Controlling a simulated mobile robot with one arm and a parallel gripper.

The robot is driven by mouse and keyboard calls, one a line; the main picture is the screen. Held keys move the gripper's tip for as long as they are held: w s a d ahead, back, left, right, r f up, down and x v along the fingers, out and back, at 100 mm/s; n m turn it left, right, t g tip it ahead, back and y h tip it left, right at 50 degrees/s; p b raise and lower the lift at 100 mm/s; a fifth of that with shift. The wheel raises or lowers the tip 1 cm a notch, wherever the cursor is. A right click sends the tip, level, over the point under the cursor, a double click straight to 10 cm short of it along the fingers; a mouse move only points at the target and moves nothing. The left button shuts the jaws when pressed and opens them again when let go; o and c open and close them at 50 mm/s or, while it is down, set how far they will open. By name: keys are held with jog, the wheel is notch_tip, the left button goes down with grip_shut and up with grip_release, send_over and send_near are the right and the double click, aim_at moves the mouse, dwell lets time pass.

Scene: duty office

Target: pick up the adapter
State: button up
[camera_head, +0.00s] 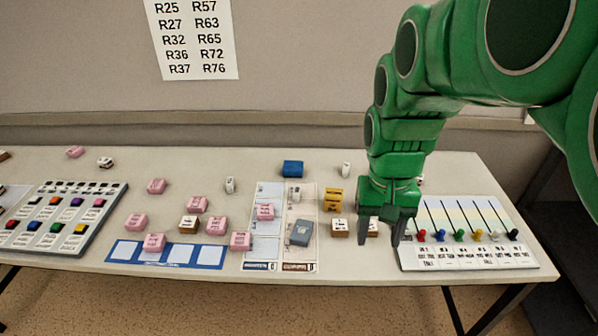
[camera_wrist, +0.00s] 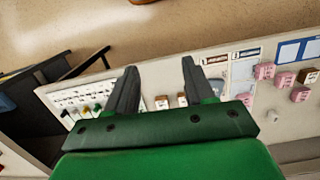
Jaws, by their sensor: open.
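My gripper (camera_head: 381,241) hangs over the front right part of the table, its two fingers apart and pointing down. In the wrist view my gripper (camera_wrist: 159,68) is open with nothing between its fingers. I cannot tell which piece is the adapter; no readable label says so. A grey block (camera_head: 302,232) lies on the printed sheet left of my gripper. A blue block (camera_head: 292,169) lies behind that sheet. Yellow blocks (camera_head: 333,198) lie beside the sheet. A wooden block with a white top (camera_head: 339,228) is just left of my gripper; another (camera_head: 372,227) is partly hidden behind its fingers.
A board with coloured sliders (camera_head: 470,240) lies right of my gripper. Several pink blocks (camera_head: 157,186) are spread over the table's middle, near a blue strip (camera_head: 122,251). A panel of coloured keys (camera_head: 105,197) stands at left.

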jog(key=w+a+f, duration=0.1)
jog(key=w+a, duration=0.1)
jog(key=w, duration=0.5)
jog(key=w+a+f, duration=0.1)
jog(key=w+a, duration=0.1)
jog(key=w, duration=0.5)
jog(key=m+t, duration=0.1)
jog(key=m, duration=0.1)
send_over(298, 188)
jog(key=s, duration=0.1)
notch_tip(298, 188, down, 17)
jog(key=shift+a+f, duration=0.1)
jog(key=shift+f, duration=0.1)
jog(key=shift+w+a+f, duration=0.2)
jog(key=shift+w+f, duration=0.05)
jog(key=shift+f, duration=0.4)
jog(key=shift+w+d+f, duration=0.1)
jog(key=shift+d+f, duration=0.05)
jog(key=shift+f, duration=1.65)
jog(key=shift+w+d+f, duration=0.1)
jog(key=shift+f, duration=1.65)
jog(key=shift+c, duration=0.4)
grip_shut()
